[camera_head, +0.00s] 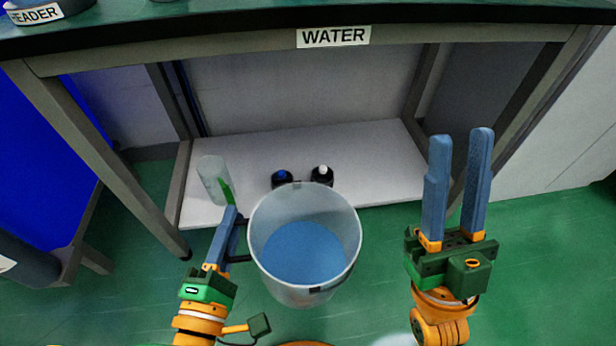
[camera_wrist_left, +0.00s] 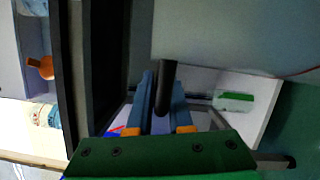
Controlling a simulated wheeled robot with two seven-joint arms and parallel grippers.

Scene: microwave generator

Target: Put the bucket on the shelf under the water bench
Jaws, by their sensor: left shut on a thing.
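The translucent bucket (camera_head: 302,290) with blue contents is upright in front of the bench's lower shelf. My left gripper (camera_head: 236,222) is shut on the bucket's dark handle at its left side. In the left wrist view, the dark handle (camera_wrist_left: 166,85) is between the fingers and the pale bucket wall (camera_wrist_left: 225,35) fills the upper right. The bench (camera_head: 200,51) carries a WATER label (camera_head: 333,37). Its white lower shelf (camera_head: 375,150) is partly hidden by the bucket. My right gripper (camera_head: 460,138) is open and empty to the right of the bucket.
A clear bottle with a green label (camera_head: 212,180) stands at the shelf's left. Two dark bottles, one blue-capped (camera_head: 282,179) and one white-capped (camera_head: 322,176), stand mid-shelf behind the bucket. The shelf's right part is clear. Bench legs (camera_head: 100,160) flank the opening.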

